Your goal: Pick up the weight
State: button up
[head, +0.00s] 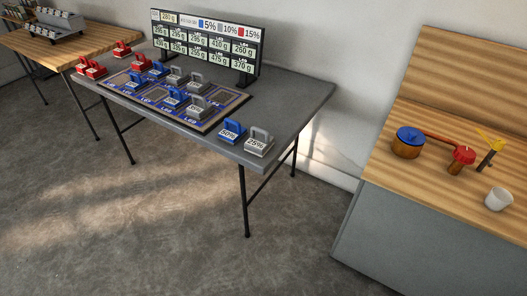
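Several block-shaped weights with top handles stand on a grey table. At the near right corner are a blue weight marked 50% (232,131) and a grey weight marked 25% (260,142), side by side. More blue weights (174,97) and grey weights (197,106) stand on a board with blue-edged squares (226,108). Red weights (90,68) stand at the table's far left end, with another red one (122,49) behind them. The task does not say which weight is meant. My gripper is not in view.
A display board (206,47) with gram values stands at the back of the grey table (300,98). A wooden-topped counter (400,190) at right holds a blue-lidded pot (406,148), red and yellow items and a white cup (498,198). The concrete floor in front is clear.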

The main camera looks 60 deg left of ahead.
aim_at(260, 142)
jog(key=k, duration=0.45)
jog(key=u, duration=1.7)
jog(key=i, duration=0.55)
jog(key=z, duration=0.2)
